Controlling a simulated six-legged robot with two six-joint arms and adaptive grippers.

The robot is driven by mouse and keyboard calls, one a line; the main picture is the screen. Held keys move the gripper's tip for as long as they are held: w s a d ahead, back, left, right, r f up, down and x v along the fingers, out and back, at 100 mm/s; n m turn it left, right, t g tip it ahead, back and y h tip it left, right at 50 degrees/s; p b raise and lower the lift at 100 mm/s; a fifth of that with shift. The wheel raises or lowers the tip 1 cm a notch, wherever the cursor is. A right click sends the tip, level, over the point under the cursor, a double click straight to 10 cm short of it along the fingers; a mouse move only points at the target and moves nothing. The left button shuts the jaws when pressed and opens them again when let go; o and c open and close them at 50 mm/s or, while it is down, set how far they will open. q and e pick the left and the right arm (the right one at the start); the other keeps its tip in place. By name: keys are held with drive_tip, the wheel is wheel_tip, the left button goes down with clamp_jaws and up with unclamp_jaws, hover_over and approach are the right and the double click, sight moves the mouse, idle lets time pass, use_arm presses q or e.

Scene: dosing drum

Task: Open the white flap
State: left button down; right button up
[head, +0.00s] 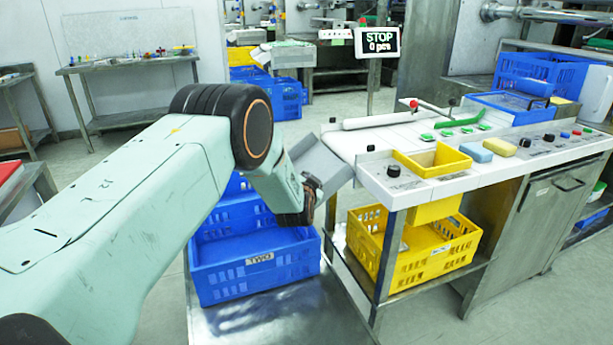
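A pale grey-white panel (322,162) is attached at the left end of the white machine table (440,178). It slopes down toward the blue crates, and it is the only flap-like part that I can make out. My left arm reaches in from the left, and its gripper (308,200) is at the panel's lower left edge, above the blue crate marked TWO (258,262). The arm's last link hides part of the gripper and panel. I cannot tell whether the fingers touch the panel or are closed. My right gripper is out of view.
A yellow tray (432,160), a yellow and a blue sponge, black knobs and a red-knobbed lever (414,104) are on the table. A yellow crate (412,245) stands on the shelf below. A display (379,42) reads STOP, 0 pcs. The floor at front right is clear.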

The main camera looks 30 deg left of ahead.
use_arm(q)
drive_tip(key=shift+w+d+f+m+g+p, duration=0.3)
drive_tip(key=shift+m+g+p, duration=0.05)
drive_tip(key=shift+m+g, duration=0.15)
idle(0.3)
drive_tip(key=c, duration=1)
unclamp_jaws()
